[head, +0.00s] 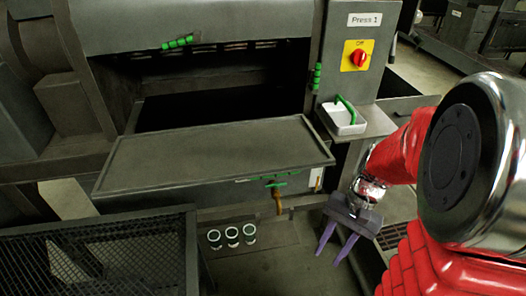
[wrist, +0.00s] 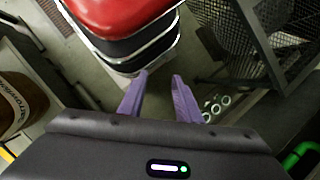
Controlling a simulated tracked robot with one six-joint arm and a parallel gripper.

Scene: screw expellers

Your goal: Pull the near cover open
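The press, labelled Press 1, stands ahead in the head view. A grey rounded cover (head: 200,20) with a green handle (head: 178,42) on its lower edge spans its top, above a dark opening. A flat grey tray-like panel (head: 215,155) sticks out below, with a green lever (head: 276,183) under its front edge. I cannot tell for certain which part is the near cover. My gripper (head: 337,247) is low, right of and below the panel, apart from both. Its purple fingers are spread and empty, pointing down; they also show in the wrist view (wrist: 157,98).
A red switch (head: 359,58) is on the press's upright. Several white-rimmed cups (head: 232,236) stand below the panel. A mesh-topped frame (head: 100,255) is at left.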

